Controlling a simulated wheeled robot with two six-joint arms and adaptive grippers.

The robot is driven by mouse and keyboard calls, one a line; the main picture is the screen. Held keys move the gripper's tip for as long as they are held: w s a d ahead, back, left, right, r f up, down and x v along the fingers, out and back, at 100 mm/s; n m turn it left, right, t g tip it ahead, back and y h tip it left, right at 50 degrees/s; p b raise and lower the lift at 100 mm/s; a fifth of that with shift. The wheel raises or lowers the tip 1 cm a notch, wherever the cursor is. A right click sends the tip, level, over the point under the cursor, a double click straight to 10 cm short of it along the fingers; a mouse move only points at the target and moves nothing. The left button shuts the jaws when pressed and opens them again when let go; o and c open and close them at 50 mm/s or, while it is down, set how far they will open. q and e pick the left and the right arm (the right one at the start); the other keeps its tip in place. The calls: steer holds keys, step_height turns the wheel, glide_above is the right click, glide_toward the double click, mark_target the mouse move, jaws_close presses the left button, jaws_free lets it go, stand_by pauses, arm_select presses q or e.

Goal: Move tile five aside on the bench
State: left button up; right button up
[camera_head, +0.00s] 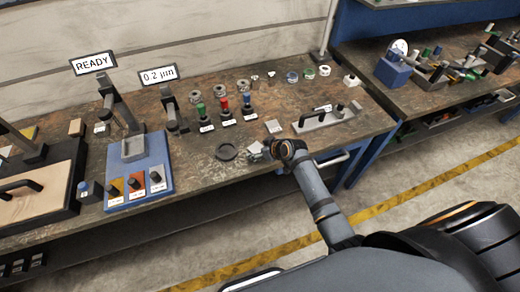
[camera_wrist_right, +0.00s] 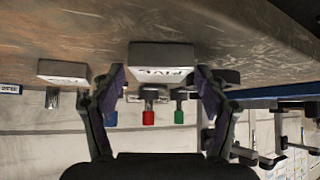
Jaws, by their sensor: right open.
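Tile five (camera_wrist_right: 163,58) is a pale block with dark upside-down "FIVE" lettering in the right wrist view. It appears centred between the two fingers of my right gripper (camera_wrist_right: 160,80), with a gap on each side. Whether it is between the fingertips or just beyond them I cannot tell. In the head view a pale tile (camera_head: 255,147) lies on the bench just left of my right gripper (camera_head: 271,149), which partly covers that spot. The right gripper is open and low over the bench's front edge. My left gripper is not in view.
Another pale tile (camera_head: 273,126) lies behind it and also shows in the wrist view (camera_wrist_right: 62,71). A dark round dish (camera_head: 227,152) is to the left. Green, red and blue topped stands (camera_head: 225,108) are behind. A grey plate with a handle (camera_head: 325,118) is to the right.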

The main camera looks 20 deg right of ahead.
steer(key=v, duration=1.2)
steer(key=shift+r, duration=0.15)
